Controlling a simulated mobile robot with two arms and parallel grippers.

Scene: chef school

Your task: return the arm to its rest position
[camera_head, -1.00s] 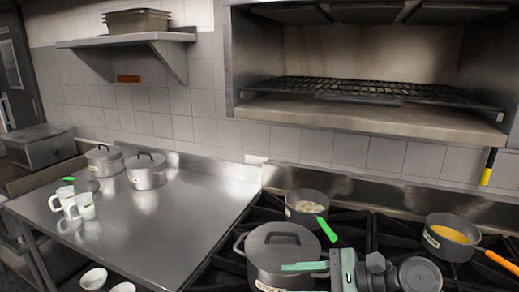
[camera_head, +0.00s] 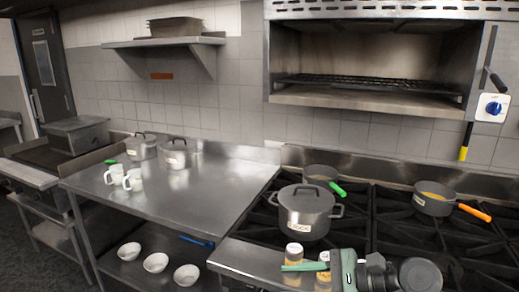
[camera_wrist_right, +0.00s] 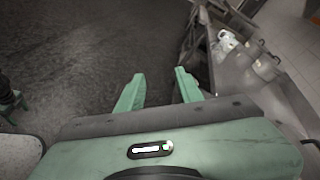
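My right gripper (camera_head: 284,267) is at the bottom of the head view, in front of the stove, seen from the side. In the right wrist view its two green fingers (camera_wrist_right: 159,73) are apart with nothing between them, over dark floor. A small green and dark part (camera_wrist_right: 12,104) at the left edge of the wrist view may be my left gripper; it is too small to tell its state. The left arm does not show in the head view.
The steel table (camera_head: 205,205) holds two lidded pots and two white mugs (camera_head: 133,179). Several bowls (camera_head: 155,262) sit on its lower shelf. A lidded stock pot (camera_head: 305,218) and two pans stand on the stove. Jars (camera_head: 294,251) stand close to my right gripper.

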